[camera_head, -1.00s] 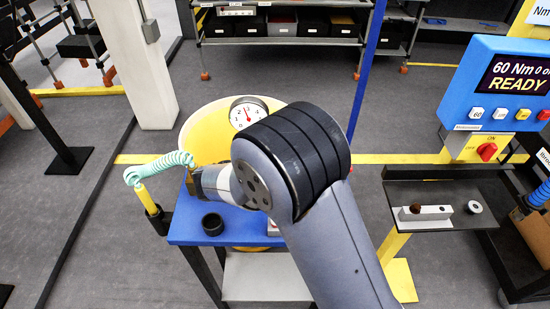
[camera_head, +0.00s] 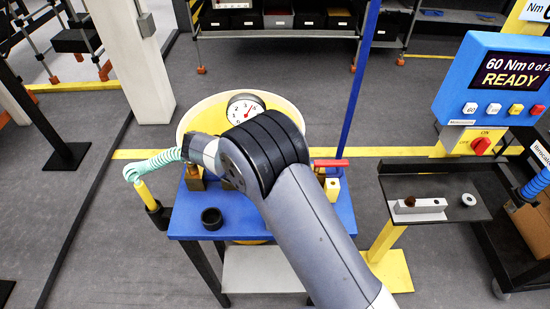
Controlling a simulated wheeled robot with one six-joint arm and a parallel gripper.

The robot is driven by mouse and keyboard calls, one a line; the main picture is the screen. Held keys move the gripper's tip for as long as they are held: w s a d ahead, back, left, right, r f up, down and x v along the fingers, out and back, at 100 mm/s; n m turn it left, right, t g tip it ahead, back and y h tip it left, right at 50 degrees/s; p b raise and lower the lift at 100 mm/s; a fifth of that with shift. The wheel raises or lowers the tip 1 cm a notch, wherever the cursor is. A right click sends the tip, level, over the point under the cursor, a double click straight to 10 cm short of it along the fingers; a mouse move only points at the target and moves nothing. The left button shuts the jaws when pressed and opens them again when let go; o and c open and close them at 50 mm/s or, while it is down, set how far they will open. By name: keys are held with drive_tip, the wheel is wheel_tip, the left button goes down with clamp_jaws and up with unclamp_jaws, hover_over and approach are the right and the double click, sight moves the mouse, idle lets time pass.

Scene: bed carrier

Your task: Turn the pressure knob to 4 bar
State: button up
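The round white pressure gauge (camera_head: 245,107) stands at the front of the yellow tank (camera_head: 200,117), beyond the blue bench. Its red needle leans to the upper right; the exact reading is too small to tell. I cannot make out the pressure knob; my arm covers the area below the gauge. My arm comes in from the lower right and its wrist bends left over the bench, close to the mint coiled hose. My gripper is hidden behind my own arm, so its fingers do not show.
The blue bench (camera_head: 270,230) carries a black cup (camera_head: 212,219), a brass-coloured block (camera_head: 194,180) and a red bar (camera_head: 330,163) near a yellow block. The mint coiled hose (camera_head: 155,162) hangs at the left. A blue READY display (camera_head: 500,80) and a dark side tray (camera_head: 435,185) stand right.

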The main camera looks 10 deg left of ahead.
idle(0.4)
drive_tip(key=o, duration=1)
drive_tip(key=shift+s+a+r, duration=0.15)
drive_tip(key=shift+a, duration=0.3)
drive_tip(key=v, duration=0.9)
drive_tip(key=shift+s+a+r+p, duration=0.15)
drive_tip(key=shift+a+r+p, duration=0.05)
drive_tip(key=shift+a+p, duration=0.1)
